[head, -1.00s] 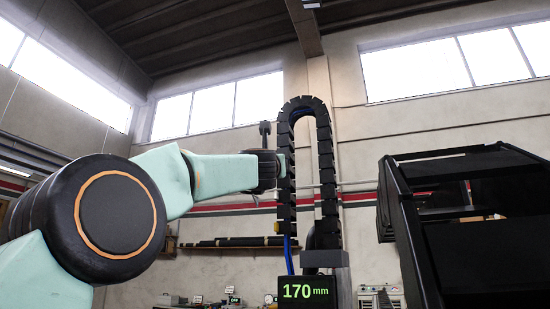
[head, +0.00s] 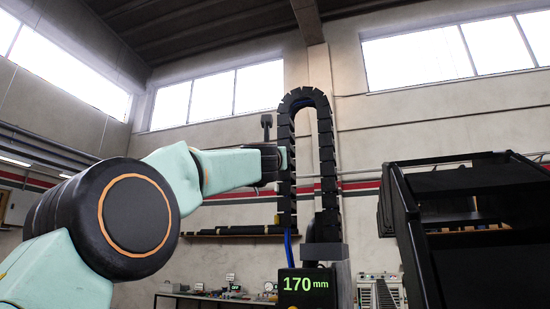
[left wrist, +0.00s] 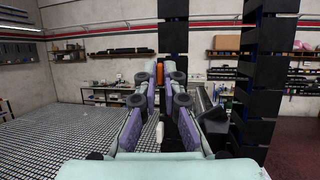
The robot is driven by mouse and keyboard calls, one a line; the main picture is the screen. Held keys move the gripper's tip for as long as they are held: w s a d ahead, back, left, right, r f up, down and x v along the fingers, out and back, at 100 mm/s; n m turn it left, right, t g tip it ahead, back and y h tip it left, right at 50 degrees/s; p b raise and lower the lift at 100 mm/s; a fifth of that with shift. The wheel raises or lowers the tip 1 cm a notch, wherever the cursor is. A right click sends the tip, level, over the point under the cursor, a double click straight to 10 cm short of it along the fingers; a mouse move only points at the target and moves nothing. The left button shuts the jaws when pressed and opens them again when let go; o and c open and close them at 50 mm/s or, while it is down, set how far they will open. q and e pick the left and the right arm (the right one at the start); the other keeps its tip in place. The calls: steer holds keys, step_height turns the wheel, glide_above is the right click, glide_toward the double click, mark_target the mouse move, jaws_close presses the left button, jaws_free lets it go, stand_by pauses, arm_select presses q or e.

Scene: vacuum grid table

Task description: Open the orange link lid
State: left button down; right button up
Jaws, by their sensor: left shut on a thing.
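A black cable chain (head: 326,150) stands as an upright loop in the head view, with blue cable at its lower left. In the left wrist view its links show as a dark column (left wrist: 173,40) straight ahead. The orange link lid (left wrist: 160,70) shows as a small orange patch between my left fingertips. My left gripper (left wrist: 166,70) is shut on it at the chain. The lid's hinge side and the exact finger contact are hidden. In the head view my left arm reaches to the chain's left strand, and the fingers are not clear. My right gripper is not in view.
A display (head: 305,284) reading 170 mm stands below the chain. A black frame (head: 470,220) fills the right of the head view. In the left wrist view a grid table (left wrist: 60,145) spreads at left, and a second dark chain strand (left wrist: 262,90) stands close at right.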

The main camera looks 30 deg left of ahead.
mark_target(290, 154)
arm_select(q)
steer(key=shift+d+f+y, duration=0.1)
steer(key=shift+d+y, duration=0.1)
steer(key=shift+y, duration=0.1)
stand_by(0.7)
steer(key=shift+w+d+n+g+y+p, duration=0.1)
steer(key=shift+d+n+g+y+p, duration=0.5)
steer(key=shift+n+g+y+p, duration=1.1)
steer(key=shift+d+n+g+y+p, duration=0.65)
steer(key=shift+n+g+y+p, duration=0.6)
steer(key=shift+g+y+p, duration=0.9)
steer(key=shift+w+d+n+g+y+p, duration=0.1)
steer(key=shift+d+n+g+y+p, duration=0.5)
steer(key=shift+n+g+y+p, duration=1.3)
steer(key=shift+m+g+h, duration=0.25)
steer(key=shift+m+g, duration=0.1)
steer(key=shift+m, duration=0.1)
steer(key=c, duration=1.5)
jaws_free()
steer(key=shift+a, duration=0.1)
